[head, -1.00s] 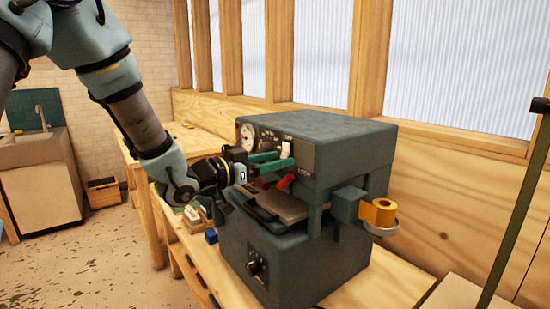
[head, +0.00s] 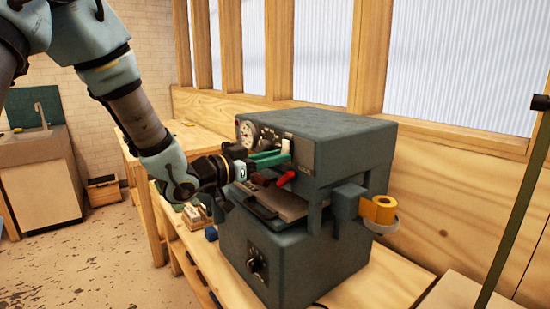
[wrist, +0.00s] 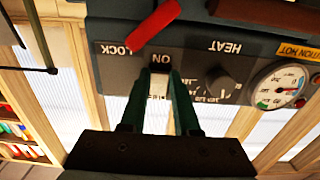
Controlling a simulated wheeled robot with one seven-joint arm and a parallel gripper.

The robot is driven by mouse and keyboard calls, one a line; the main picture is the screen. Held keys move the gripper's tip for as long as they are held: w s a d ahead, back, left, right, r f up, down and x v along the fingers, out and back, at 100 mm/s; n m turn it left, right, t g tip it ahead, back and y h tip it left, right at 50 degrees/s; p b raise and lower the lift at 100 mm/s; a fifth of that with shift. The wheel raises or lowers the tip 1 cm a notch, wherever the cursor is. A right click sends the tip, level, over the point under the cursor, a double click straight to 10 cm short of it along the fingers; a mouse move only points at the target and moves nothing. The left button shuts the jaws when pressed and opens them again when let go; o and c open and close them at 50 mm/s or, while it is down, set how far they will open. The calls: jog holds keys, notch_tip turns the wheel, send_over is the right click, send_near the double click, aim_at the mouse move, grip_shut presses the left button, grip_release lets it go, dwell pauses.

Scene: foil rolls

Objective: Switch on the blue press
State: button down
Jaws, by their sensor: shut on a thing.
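The dark blue-grey press (head: 345,150) stands on the wooden bench in the head view. Its upper front panel has a white switch (wrist: 158,85), beside an ON label in the upside-down wrist view. The switch also shows in the head view (head: 286,144). My gripper (head: 282,157) reaches in from the left at the panel. In the wrist view its two green fingers (wrist: 156,78) lie on either side of the switch, shut on it. The fingers hide part of the switch and panel.
A red lever (head: 285,178) sticks out just below my fingers, close to them. A round gauge (wrist: 280,85) and a heat knob (wrist: 218,82) share the panel. An orange roll (head: 380,208) sits on a holder at the press's right side.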

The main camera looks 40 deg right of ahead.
jog(key=shift+f, duration=0.1)
jog(key=b, duration=0.2)
jog(key=h+b, duration=0.1)
jog(key=b, duration=0.1)
jog(key=shift+d+f+b, duration=0.1)
jog(key=shift+f+b, duration=0.15)
jog(key=shift+b, duration=0.05)
jog(key=shift+r+h, duration=0.15)
jog(key=shift+h, duration=0.15)
jog(key=c, duration=0.6)
grip_release()
jog(key=shift+c, duration=0.2)
